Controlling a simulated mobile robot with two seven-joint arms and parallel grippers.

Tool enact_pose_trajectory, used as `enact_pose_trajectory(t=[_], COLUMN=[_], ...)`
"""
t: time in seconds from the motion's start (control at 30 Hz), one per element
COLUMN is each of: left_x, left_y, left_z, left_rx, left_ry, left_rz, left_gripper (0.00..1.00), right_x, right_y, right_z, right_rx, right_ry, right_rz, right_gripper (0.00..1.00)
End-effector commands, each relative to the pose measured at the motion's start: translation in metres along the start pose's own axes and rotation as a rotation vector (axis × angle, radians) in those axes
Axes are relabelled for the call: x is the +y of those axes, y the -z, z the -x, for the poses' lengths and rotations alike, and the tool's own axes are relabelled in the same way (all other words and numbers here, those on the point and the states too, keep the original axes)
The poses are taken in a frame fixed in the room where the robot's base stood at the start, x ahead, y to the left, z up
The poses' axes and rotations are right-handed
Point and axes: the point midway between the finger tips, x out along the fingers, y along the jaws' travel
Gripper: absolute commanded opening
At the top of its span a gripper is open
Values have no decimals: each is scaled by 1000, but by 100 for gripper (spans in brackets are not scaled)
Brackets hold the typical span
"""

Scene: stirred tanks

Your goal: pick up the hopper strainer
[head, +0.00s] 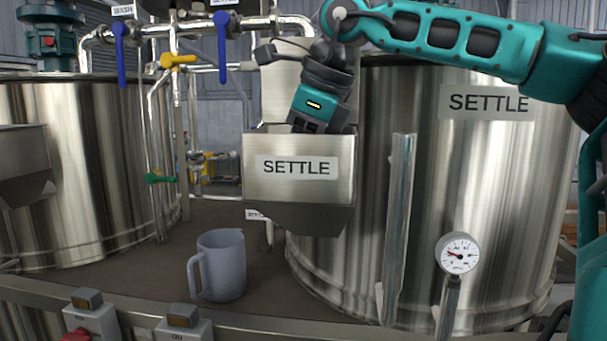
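The steel hopper (298,190) with a SETTLE label hangs at the front left of the right-hand tank. No strainer shows; the hopper's inside is hidden behind its front wall. My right gripper (318,124) comes down from above, tilted, at the hopper's top opening. Its fingertips are hidden behind the front wall, so I cannot tell whether it is open or shut or holds anything. My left gripper is out of view.
A grey jug (224,265) stands on the brown deck left of the hopper. The SETTLE tank (480,180) is close behind and right. A gauge (459,254) stands in front of it. Pipes with blue-handled valves (222,48) rise at the left.

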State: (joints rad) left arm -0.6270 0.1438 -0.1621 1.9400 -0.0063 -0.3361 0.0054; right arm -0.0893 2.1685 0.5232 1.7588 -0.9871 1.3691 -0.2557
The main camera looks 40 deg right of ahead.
Motion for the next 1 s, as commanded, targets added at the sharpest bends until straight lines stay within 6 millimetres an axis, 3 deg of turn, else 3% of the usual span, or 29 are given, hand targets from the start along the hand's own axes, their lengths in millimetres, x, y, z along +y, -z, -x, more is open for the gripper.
enact_pose_trajectory(t=[0.57, 1.0], left_x=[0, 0], left_y=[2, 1], left_z=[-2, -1], left_rx=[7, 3], left_ry=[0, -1], left_rz=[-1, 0], left_gripper=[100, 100], right_x=[1, 1], right_y=[2, 2], right_z=[-4, -4], right_rx=[1, 1], right_ry=[0, 0], right_rz=[0, 0], right_gripper=[38, 0])
